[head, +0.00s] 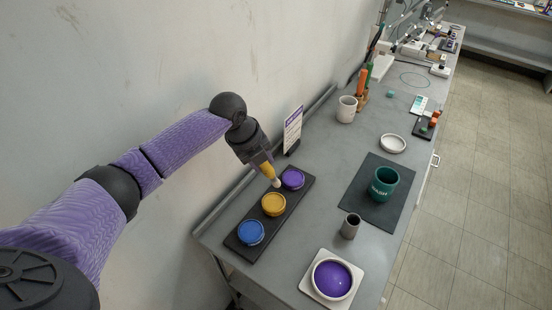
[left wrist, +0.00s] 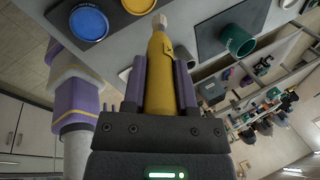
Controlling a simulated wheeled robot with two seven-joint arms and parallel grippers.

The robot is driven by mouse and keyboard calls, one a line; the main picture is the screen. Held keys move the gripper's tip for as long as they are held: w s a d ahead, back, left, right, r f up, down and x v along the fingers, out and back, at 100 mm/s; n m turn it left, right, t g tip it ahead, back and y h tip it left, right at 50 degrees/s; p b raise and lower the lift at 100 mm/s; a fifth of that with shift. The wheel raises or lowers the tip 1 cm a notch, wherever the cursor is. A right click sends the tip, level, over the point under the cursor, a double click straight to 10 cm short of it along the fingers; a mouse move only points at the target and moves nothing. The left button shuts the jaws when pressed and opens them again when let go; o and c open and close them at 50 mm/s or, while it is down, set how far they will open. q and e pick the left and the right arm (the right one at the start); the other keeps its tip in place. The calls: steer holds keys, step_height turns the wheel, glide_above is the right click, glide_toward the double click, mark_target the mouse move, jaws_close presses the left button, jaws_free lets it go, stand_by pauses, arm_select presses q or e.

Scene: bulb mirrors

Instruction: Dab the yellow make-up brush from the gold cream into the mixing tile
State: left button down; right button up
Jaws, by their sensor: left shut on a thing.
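My left gripper (head: 265,164) is shut on the yellow make-up brush (head: 269,171), which points down with its pale tip lowest. The brush also shows between the purple fingers in the left wrist view (left wrist: 159,75). The gold cream (head: 273,205) is the middle pot on a dark strip; the brush tip appears just above and behind it, near the purple pot. I cannot tell whether the tip touches anything. The mixing tile (head: 307,283) is white and square, with a round well of purple at the table's near end. My right gripper is not in view.
The dark strip (head: 237,247) also holds a blue pot (head: 250,232) and a purple pot (head: 292,179). A grey metal cup (head: 350,226) stands behind the tile. A teal cup (head: 384,184) stands on a dark mat (head: 366,205). A small sign (head: 293,129) stands by the wall.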

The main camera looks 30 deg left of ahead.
arm_select(q)
steer(key=shift+a+f+m, duration=0.1)
steer(key=shift+a+m, duration=0.4)
step_height(320, 180, down, 6)
steer(key=b, duration=0.5)
steer(key=shift+b, duration=0.35)
steer(key=shift+f+b, duration=0.4)
steer(key=shift+f, duration=0.25)
steer(key=shift+s, duration=0.1)
stand_by(1.0)
